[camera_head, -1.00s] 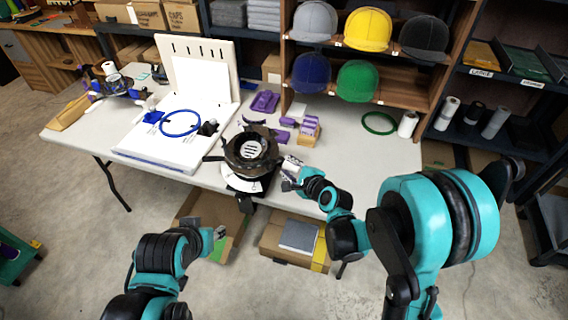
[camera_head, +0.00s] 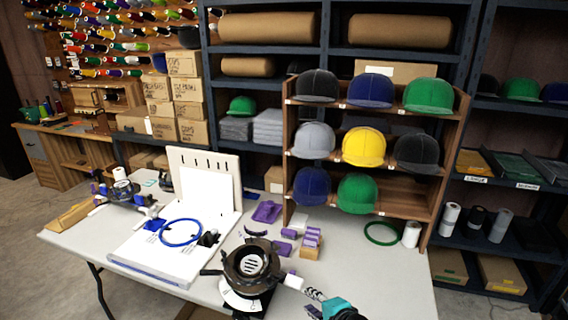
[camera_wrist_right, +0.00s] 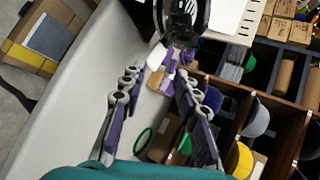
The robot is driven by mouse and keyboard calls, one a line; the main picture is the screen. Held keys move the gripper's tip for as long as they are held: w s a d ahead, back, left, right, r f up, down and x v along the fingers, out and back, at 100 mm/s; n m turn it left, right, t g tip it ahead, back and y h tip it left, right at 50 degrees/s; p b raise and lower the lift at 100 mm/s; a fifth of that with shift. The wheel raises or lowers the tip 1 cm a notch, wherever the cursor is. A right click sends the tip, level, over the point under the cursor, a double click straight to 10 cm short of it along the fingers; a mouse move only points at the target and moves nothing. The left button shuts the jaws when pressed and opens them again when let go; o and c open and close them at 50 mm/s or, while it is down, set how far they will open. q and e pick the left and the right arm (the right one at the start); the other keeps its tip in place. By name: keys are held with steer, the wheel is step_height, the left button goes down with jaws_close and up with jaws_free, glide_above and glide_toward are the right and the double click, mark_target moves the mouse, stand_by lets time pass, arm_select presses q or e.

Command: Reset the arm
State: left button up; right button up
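My right gripper (camera_head: 314,302) shows at the bottom of the head view, over the front of the table (camera_head: 395,295), just right of the dark round cap-holding fixture (camera_head: 250,265). In the right wrist view, its two purple-padded fingers (camera_wrist_right: 160,82) stand apart with nothing held between them. The fixture's dark ring (camera_wrist_right: 181,18) shows beyond the fingertips there. Whether the gripper touches the fixture's white side part I cannot tell. My left gripper is outside both current views.
A white board (camera_head: 140,250) with a blue hoop (camera_head: 181,232) lies left of the fixture. Purple pieces, a wooden block (camera_head: 310,251), a green hoop (camera_head: 381,233) and a white spool (camera_head: 411,234) lie behind. A cap shelf (camera_head: 437,190) stands at the back.

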steer(key=s+d+r+n+g+h, duration=0.1)
steer(key=s+d+n+h, duration=0.1)
steer(key=s+d+n, duration=0.3)
steer(key=s+d+r+n+g+h, duration=0.1)
steer(key=s+d+n+g+h, duration=0.1)
steer(key=s+d+n, duration=0.3)
steer(key=s+n+h, duration=0.1)
steer(key=s+n, duration=0.3)
steer(key=s, duration=0.3)
steer(key=shift+d, duration=0.2)
steer(key=shift+w, duration=0.1)
